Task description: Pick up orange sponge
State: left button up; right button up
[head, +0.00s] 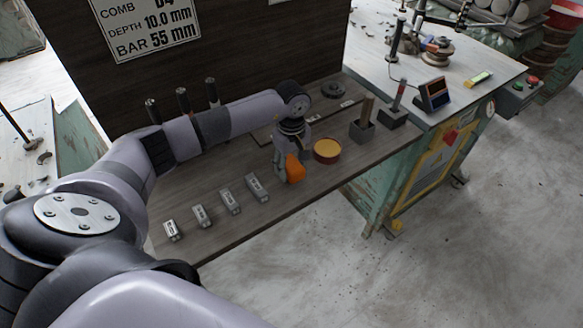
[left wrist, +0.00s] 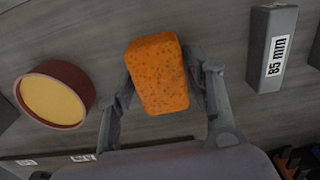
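The orange sponge (head: 294,169) is at my left gripper (head: 288,174), over the shelf in front of the dark board. In the left wrist view the sponge (left wrist: 157,74) is a speckled orange block between the two fingers of my left gripper (left wrist: 160,78). A finger lies against each side of it, and the pads are partly hidden by the sponge. I cannot tell whether its underside touches the shelf. My right gripper is not in view.
A round tub with a yellow top (head: 327,150) stands close to the right of the sponge. Several grey labelled blocks (head: 257,187) stand in a row to the left. Grey holders (head: 362,130) are farther right. The shelf's front edge (head: 300,200) is near.

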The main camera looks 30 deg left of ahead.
aim_at(292, 164)
pick_arm(q)
jog(key=c, duration=0.7)
notch_tip(292, 164, up, 20)
jog(key=shift+r+b, duration=0.1)
jog(key=shift+b, duration=1.1)
